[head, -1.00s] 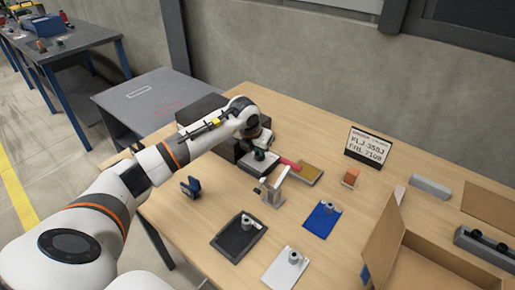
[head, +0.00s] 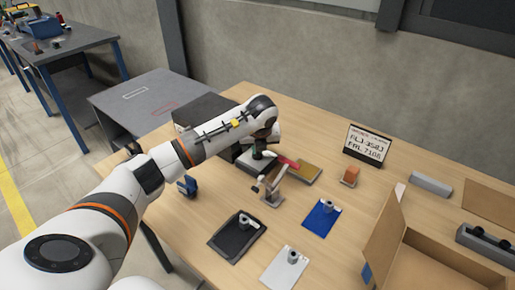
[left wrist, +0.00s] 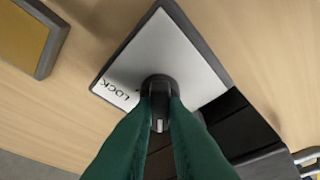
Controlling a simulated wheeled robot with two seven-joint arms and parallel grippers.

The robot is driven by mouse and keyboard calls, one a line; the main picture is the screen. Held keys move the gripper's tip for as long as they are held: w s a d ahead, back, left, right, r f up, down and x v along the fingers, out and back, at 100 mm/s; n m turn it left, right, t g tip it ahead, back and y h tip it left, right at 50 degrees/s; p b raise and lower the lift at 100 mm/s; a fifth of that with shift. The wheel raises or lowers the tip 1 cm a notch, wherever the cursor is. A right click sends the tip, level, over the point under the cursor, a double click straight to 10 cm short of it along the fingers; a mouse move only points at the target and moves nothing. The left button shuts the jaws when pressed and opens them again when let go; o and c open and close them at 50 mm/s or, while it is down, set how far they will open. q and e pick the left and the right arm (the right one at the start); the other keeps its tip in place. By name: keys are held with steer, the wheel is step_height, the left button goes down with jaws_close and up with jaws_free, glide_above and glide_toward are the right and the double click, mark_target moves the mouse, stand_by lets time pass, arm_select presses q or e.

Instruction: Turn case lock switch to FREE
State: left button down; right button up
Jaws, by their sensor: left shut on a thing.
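The case lock switch (left wrist: 158,88) is a black round knob with a pale mark, on a silver plate (left wrist: 185,50) with a dark border. The word LOCK is printed near the plate's left corner in the left wrist view. No FREE label shows; my fingers cover part of the plate. My left gripper (left wrist: 160,112) has green fingers shut on the knob from both sides. In the head view the left gripper (head: 259,153) points down over the plate (head: 250,165), and the knob is hidden there. My right gripper is not in view.
A dark block (head: 205,110) stands behind the plate. A tan pad (head: 305,172), a red-handled grey stand (head: 272,192) and a blue clip-like item (head: 187,186) are near. Flat plates with fittings lie in front. An open cardboard box (head: 440,255) is at right.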

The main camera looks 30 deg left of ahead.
arm_select(q)
steer(key=shift+r, duration=0.1)
stand_by(0.3)
steer(key=c, duration=1.4)
jaws_free()
steer(key=shift+c, duration=0.2)
steer(key=b+v, duration=0.1)
steer(key=v, duration=1.1)
steer(key=shift+b, duration=0.3)
